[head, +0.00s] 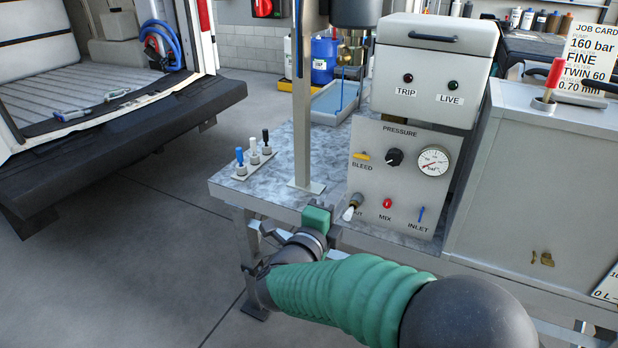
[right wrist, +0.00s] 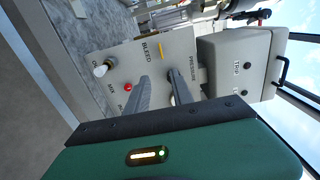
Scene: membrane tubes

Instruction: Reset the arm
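My right arm comes in from the lower right of the head view, and its green gripper (head: 318,216) is at the front edge of the bench, left of the grey pressure panel (head: 397,212). Its fingers do not show clearly in the head view. In the right wrist view the two dark fingers of the gripper (right wrist: 161,88) stand apart with nothing between them. They point towards the panel (right wrist: 152,62), which looks turned on its side there. I cannot tell the exact distance to the panel. My left gripper is not in view.
The panel carries a white outlet knob (head: 351,207), a red MIX button (head: 387,203), and a gauge (head: 433,161). A vertical post (head: 302,110) and several small toggle levers (head: 253,152) stand on the bench. A grey cabinet (head: 540,190) is at right. Floor at left is clear.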

